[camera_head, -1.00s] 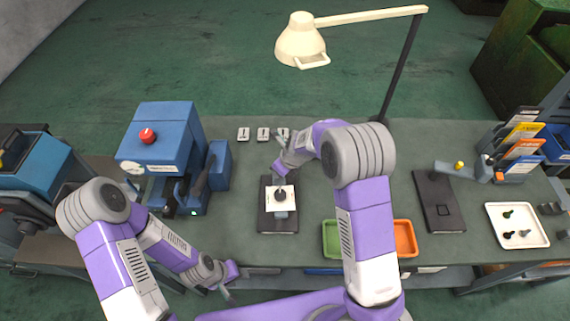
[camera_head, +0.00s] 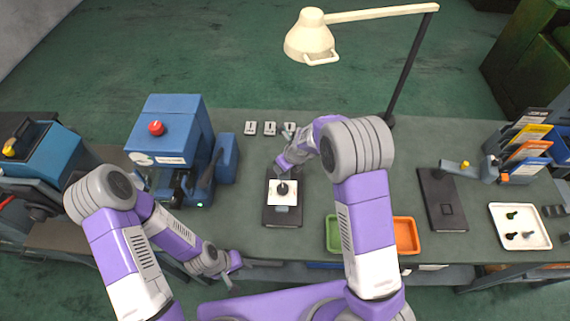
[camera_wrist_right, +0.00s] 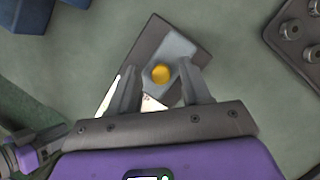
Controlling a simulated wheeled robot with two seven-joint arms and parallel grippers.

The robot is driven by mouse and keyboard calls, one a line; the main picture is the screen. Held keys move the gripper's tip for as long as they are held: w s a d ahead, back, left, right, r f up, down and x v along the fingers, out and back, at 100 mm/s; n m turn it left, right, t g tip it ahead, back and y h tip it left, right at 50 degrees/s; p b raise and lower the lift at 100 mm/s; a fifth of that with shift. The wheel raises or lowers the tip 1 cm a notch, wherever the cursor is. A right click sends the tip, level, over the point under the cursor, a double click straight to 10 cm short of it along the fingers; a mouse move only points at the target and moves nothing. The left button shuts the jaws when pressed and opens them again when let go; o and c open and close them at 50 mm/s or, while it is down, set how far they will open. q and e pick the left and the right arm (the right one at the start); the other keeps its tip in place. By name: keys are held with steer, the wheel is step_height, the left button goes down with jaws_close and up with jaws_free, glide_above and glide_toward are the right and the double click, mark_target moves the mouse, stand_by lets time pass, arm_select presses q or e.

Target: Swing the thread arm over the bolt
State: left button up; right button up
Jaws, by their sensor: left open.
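A dark plate (camera_head: 283,219) at the middle of the bench carries a white card (camera_head: 274,199) with a dark upright part, perhaps the bolt (camera_head: 283,188). My right gripper (camera_head: 281,169) is low at the plate's back end, its fingers mostly hidden in the head view. In the right wrist view its fingers (camera_wrist_right: 158,85) are apart. A yellow knob (camera_wrist_right: 161,73) shows between them, with gaps on both sides, over a grey piece on the dark plate. I cannot tell whether this is the thread arm. My left gripper (camera_head: 230,282) is open and empty by the front edge.
A blue machine (camera_head: 172,135) stands left of the plate. A green tray (camera_head: 332,233) and an orange tray (camera_head: 406,235) are at the front.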

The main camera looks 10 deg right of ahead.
steer(key=p+v, duration=0.1)
steer(key=v, duration=0.6)
steer(key=shift+r, duration=0.3)
stand_by(0.4)
